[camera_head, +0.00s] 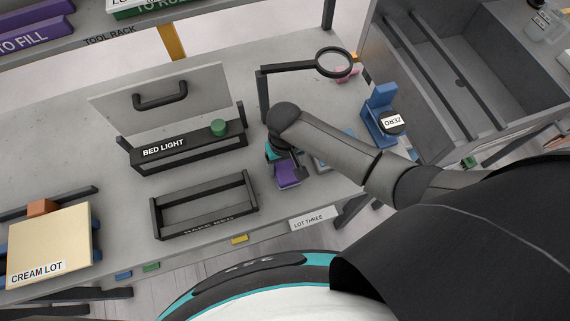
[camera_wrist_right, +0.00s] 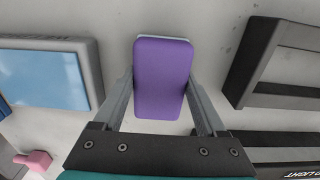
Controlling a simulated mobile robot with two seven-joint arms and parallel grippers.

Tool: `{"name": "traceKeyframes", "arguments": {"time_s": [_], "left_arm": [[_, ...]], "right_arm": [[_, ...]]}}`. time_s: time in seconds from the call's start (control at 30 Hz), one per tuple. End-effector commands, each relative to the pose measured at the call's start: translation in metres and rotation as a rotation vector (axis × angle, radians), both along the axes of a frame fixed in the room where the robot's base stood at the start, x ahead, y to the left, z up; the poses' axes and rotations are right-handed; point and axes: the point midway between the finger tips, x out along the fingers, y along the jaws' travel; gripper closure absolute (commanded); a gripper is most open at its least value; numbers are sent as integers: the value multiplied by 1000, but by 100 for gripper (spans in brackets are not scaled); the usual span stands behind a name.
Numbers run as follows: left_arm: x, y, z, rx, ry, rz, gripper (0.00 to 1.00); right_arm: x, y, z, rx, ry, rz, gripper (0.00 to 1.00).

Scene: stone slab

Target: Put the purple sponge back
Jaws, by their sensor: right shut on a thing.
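The purple sponge (camera_head: 288,174) is a small block with a pale layer along one edge. It also shows in the right wrist view (camera_wrist_right: 162,78). My right gripper (camera_head: 285,164) is shut on it, with one finger along each long side, as its wrist view (camera_wrist_right: 161,92) shows. The sponge is over the grey slab, right of an empty black open frame (camera_head: 160,216) whose front label is hard to read. I cannot tell whether the sponge touches the slab. My left gripper is not in view.
A black BED LIGHT holder (camera_head: 190,152) with a green knob (camera_head: 218,127) stands behind the frame. A magnifier on a black stand (camera_head: 262,95), a pink object (camera_head: 346,74) and a blue ZERO stand (camera_head: 380,105) are nearby. A blue-faced panel (camera_wrist_right: 45,78) lies beside the sponge.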

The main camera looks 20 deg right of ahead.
Motion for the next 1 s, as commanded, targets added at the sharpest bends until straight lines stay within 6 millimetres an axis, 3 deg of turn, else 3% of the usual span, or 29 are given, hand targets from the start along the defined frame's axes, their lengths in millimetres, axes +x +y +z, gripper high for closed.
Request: {"name": "traceKeyframes", "arguments": {"time_s": [0.17,0.2,0.4,0.77,1.0], "left_arm": [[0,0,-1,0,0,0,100],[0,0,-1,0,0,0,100],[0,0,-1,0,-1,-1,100],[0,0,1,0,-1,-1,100],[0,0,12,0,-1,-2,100]], "right_arm": [[0,0,-3,0,0,-1,78],[0,0,-4,1,0,-1,25],[0,0,-3,0,0,-1,2],[0,0,2,0,0,0,0],[1,0,41,2,-3,-1,0]]}}
